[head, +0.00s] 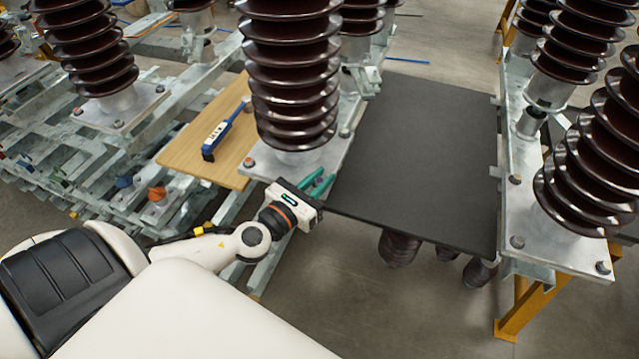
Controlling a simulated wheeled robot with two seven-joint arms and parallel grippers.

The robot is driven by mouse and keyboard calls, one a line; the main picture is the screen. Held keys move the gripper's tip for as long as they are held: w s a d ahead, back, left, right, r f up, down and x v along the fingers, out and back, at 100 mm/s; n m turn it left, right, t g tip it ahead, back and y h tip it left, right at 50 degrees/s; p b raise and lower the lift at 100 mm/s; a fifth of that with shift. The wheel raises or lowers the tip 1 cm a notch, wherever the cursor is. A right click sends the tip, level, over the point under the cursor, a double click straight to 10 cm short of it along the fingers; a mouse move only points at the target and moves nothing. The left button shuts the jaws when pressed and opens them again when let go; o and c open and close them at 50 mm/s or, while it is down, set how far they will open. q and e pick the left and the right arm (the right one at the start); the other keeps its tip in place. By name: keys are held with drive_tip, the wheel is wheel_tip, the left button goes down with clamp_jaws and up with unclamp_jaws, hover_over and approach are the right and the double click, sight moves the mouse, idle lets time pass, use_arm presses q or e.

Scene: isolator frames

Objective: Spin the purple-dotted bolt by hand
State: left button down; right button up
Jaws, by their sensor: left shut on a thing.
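My left gripper (319,183) reaches in from the lower left, with its green fingers at the front right corner of the metal base plate (275,168) under the middle brown insulator (292,85). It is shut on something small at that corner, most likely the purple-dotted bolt. The fingers and gripper body hide the bolt, and I see no purple dot. Another bolt (249,162) shows at the plate's left front corner. My right gripper is not in view.
A blue and white tool (222,132) lies on a wooden board (180,153) left of the insulator. A black panel (425,150) fills the space to the right. Another insulator (595,165) stands on a metal frame with yellow legs (522,308) at the far right.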

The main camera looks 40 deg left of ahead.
use_arm(q)
drive_tip(key=shift+m+h+b, duration=0.3)
drive_tip(key=shift+m+h, duration=0.1)
drive_tip(key=shift+h, duration=0.2)
drive_tip(key=c, duration=1.3)
unclamp_jaws()
drive_tip(key=shift+s+f, duration=0.1)
drive_tip(key=shift+s, duration=0.2)
drive_tip(key=shift+s+a+b, duration=0.35)
drive_tip(key=shift+s+b, duration=0.3)
drive_tip(key=shift+s, duration=1.25)
drive_tip(key=shift+s+a+b, duration=0.3)
drive_tip(key=shift+s+b, duration=0.35)
drive_tip(key=shift+s, duration=1.2)
drive_tip(key=shift+s+a+b, duration=0.35)
drive_tip(key=shift+s+b, duration=0.3)
drive_tip(key=shift+s, duration=1.25)
